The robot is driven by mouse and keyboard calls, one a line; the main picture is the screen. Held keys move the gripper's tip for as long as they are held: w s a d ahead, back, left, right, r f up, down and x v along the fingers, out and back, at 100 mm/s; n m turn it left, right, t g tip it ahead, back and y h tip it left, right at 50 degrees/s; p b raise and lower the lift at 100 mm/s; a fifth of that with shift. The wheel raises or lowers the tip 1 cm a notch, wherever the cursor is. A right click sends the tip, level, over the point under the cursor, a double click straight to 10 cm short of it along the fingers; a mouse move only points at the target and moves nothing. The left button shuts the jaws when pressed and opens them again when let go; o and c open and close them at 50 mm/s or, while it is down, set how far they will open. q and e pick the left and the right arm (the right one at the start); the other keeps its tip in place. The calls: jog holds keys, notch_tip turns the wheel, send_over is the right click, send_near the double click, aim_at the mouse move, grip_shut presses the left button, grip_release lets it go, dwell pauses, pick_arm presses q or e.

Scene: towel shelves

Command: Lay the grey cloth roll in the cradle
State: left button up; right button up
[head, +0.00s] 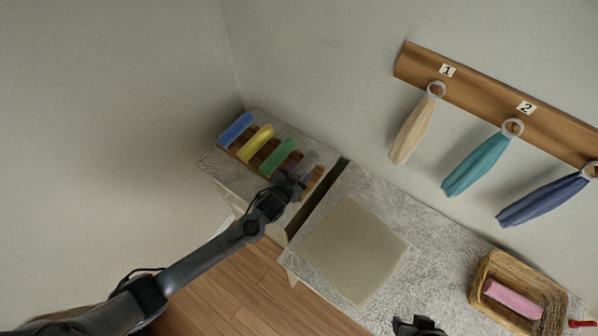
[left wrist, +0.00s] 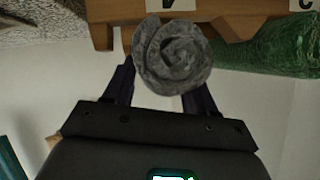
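The grey cloth roll (head: 307,160) is at the right part of the wooden rack with cradles (head: 316,181), beside the green roll (head: 279,155). In the left wrist view the roll (left wrist: 172,55) shows end-on as a grey spiral, between the two fingers, in front of the rack's labelled wooden edge (left wrist: 235,24). My left gripper (head: 297,180) is shut on the roll. I cannot tell whether the roll touches the rack. The gripper hides part of the roll and rack. My right gripper (head: 418,326) is at the bottom edge, only partly in view.
A blue roll (head: 236,129) and a yellow roll (head: 256,143) lie on the rack. A dark gap separates its shelf from the counter with a beige mat (head: 355,250). A basket (head: 488,268) holds a pink cloth. Towels hang from a wall board (head: 480,100).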

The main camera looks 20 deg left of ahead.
pick_arm(q)
jog(key=o, duration=0.4)
jog(key=shift+r+p, duration=0.35)
jog(key=shift+r, duration=0.2)
jog(key=shift+s, duration=0.3)
jog(key=s+a+r+g, duration=0.1)
jog(key=s+r+g, duration=0.1)
jog(key=s, duration=0.8)
jog(key=s+a+r+n+g, duration=0.1)
jog(key=s+g, duration=0.3)
jog(key=s, duration=0.7)
jog(key=s+a+r+n+g+y, duration=0.1)
jog(key=s+a+r+g, duration=0.1)
jog(key=s, duration=0.8)
jog(key=shift+s+a+r+g+b, duration=0.2)
jog(key=shift+a+r+g+b, duration=0.1)
jog(key=shift+r+g, duration=0.25)
